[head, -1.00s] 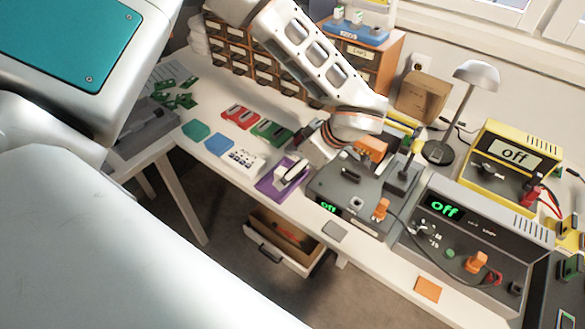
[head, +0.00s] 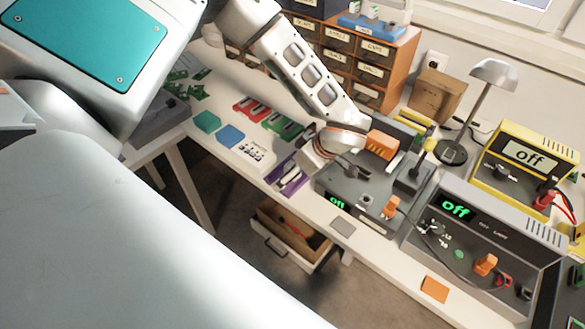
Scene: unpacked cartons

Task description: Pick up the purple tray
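The purple tray (head: 283,187) lies at the front edge of the white workbench, left of a grey instrument with a green display. Only parts of it show, because my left gripper (head: 292,177) covers much of it. The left arm comes in from the upper left, and its wrist hangs over the bench just above and right of the tray. The gripper's fingers are at the tray, small and partly hidden by the wrist. I cannot tell whether they are open or closed on it. My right gripper is not in view.
Left of the tray lie a white card with dark marks (head: 256,155), a blue piece (head: 230,136), and red and green trays. The grey instrument (head: 345,190) stands close on the right. An open drawer (head: 288,236) sits below the bench edge. A lamp (head: 494,74) stands behind.

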